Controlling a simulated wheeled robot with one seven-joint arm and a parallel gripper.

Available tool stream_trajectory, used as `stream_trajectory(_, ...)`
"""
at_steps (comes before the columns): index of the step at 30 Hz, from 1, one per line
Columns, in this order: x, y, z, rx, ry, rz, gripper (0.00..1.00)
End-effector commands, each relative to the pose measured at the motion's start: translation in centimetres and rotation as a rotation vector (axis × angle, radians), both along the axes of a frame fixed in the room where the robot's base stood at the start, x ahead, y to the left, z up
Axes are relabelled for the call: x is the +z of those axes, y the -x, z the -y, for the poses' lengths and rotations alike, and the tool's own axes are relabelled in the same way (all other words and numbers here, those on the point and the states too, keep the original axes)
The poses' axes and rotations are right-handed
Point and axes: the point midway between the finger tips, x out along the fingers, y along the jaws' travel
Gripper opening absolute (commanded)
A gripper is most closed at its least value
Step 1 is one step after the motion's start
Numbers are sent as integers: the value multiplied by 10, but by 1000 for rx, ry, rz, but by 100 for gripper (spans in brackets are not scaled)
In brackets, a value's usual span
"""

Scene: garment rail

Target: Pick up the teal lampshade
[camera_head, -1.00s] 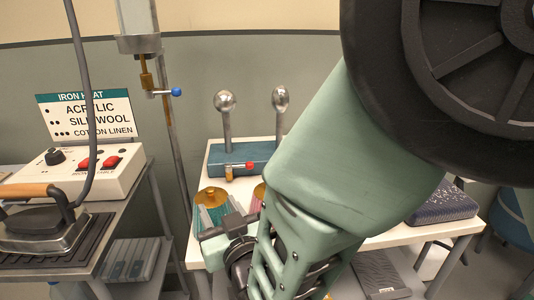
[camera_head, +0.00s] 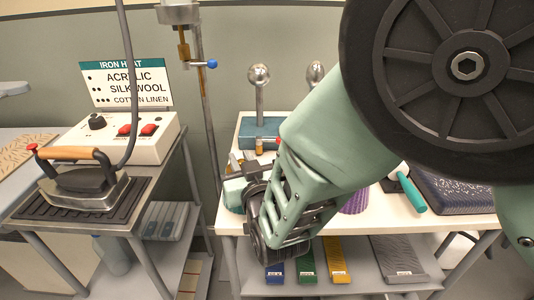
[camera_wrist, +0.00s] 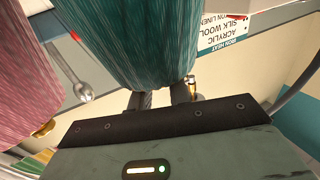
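The teal lampshade (camera_wrist: 140,40) fills the upper middle of the wrist view, close to my gripper. Its ribbed side shows, and its near end hides my fingertips. My gripper's two dark fingers (camera_wrist: 165,97) show a narrow gap at their base. I cannot tell whether they press on the shade. A pink lampshade (camera_wrist: 35,65) stands beside the teal one at the left of the wrist view. In the head view my gripper (camera_head: 240,182) is over the left end of the white table (camera_head: 410,222).
A purple shade (camera_head: 356,201) is partly behind my arm. A teal-handled tool (camera_head: 412,193) and a dark patterned cushion (camera_head: 456,196) lie right of it. A blue block with ball-topped levers (camera_head: 260,125) stands behind. An iron (camera_head: 85,185) rests on the left bench. Coloured folded strips lie on the shelf below.

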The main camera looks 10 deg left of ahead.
Motion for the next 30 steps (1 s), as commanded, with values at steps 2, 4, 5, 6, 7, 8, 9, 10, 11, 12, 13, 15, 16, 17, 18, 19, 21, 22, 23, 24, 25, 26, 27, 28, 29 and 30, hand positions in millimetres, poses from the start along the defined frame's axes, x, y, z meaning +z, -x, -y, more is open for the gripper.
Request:
stream_trajectory(2, 0, 0, 0, 0, 0, 0, 0)
stream_trajectory(4, 0, 0, 0, 0, 0, 0, 0)
stream_trajectory(5, 0, 0, 0, 0, 0, 0, 0)
stream_trajectory(6, 0, 0, 0, 0, 0, 0, 0)
stream_trajectory(7, 0, 0, 0, 0, 0, 0, 0)
stream_trajectory(8, 0, 0, 0, 0, 0, 0, 0)
stream_trajectory(9, 0, 0, 0, 0, 0, 0, 0)
stream_trajectory(10, 1, 0, 0, 0, -1, 0, 0)
stream_trajectory(11, 2, 0, 0, 0, -1, 0, 0)
stream_trajectory(12, 5, 0, 0, 0, -2, 1, 0)
stream_trajectory(13, 8, 0, 0, 0, -3, 1, 0)
stream_trajectory(15, 17, 0, 0, -1, -6, 1, 0)
stream_trajectory(16, 22, 0, 0, -1, -6, 1, 0)
stream_trajectory(17, 27, 0, 0, -1, -6, 1, 0)
stream_trajectory(18, 36, 0, 0, -1, -7, 3, 0)
stream_trajectory(19, 42, 0, 0, -1, -7, 1, 0)
stream_trajectory(21, 56, 0, 0, 0, -7, 3, 0)
stream_trajectory(22, 62, 0, 0, 0, -6, 2, 0)
stream_trajectory(23, 68, 0, 0, 0, -7, 3, 0)
stream_trajectory(24, 74, 0, 0, 0, -5, 2, 0)
stream_trajectory(25, 79, 0, 0, 0, -5, 2, 0)
stream_trajectory(26, 84, 0, 0, 0, -5, 2, 0)
stream_trajectory(27, 88, 0, 0, 0, -3, 1, 0)
stream_trajectory(28, 92, 0, 0, 0, -3, 1, 0)
stream_trajectory(29, 94, 0, 0, 0, -3, 2, 0)
stream_trajectory(30, 97, 0, 0, 0, -2, 1, 0)
